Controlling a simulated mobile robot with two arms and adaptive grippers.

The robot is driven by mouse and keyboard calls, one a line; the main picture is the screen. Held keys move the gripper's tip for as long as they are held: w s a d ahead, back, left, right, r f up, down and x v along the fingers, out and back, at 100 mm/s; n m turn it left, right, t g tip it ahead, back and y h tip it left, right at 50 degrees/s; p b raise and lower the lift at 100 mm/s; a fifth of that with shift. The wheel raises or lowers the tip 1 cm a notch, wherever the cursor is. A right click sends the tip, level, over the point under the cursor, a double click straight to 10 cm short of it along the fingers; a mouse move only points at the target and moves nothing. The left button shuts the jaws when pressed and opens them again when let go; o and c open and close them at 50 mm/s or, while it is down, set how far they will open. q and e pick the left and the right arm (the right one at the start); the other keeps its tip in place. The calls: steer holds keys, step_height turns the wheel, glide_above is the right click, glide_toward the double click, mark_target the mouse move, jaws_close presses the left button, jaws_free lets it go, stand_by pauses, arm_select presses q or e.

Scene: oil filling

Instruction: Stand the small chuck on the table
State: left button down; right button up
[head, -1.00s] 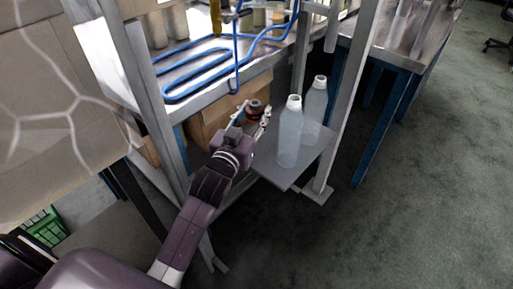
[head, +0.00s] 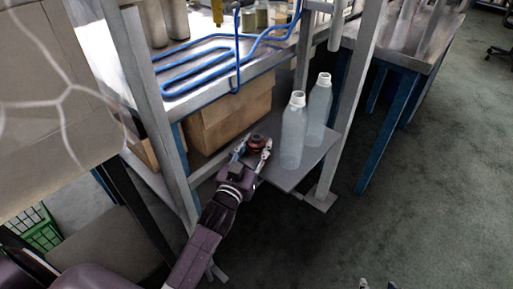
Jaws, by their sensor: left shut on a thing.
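The small chuck (head: 257,144), a dark round piece with a reddish-brown part, is held between the fingers of my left gripper (head: 253,147). The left gripper is shut on it, over the near left part of a low grey shelf board (head: 292,180). Whether the chuck touches the board cannot be told. Its lower part is hidden by the gripper. Two fingertips of my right gripper (head: 377,285) show at the bottom edge, apart with nothing between them; the rest is out of view.
Two translucent bottles (head: 293,135) (head: 318,110) stand on the board right of the chuck. A cardboard box (head: 230,115) sits behind. The metal table (head: 215,75) with a blue tube (head: 190,75) is above. Grey posts (head: 350,110) frame the board.

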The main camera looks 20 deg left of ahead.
arm_select(q)
steer(key=shift+f, duration=0.1)
arm_select(e)
steer(key=shift+w+a+r, duration=0.15)
steer(key=shift+w+r, duration=0.1)
steer(key=shift+w, duration=0.1)
arm_select(q)
steer(key=c, duration=1.3)
jaws_free()
steer(key=shift+f, duration=0.15)
steer(key=shift+o, duration=0.2)
arm_select(e)
steer(key=shift+w+r+t, duration=0.1)
steer(key=shift+w+t, duration=0.05)
steer(key=shift+t, duration=0.15)
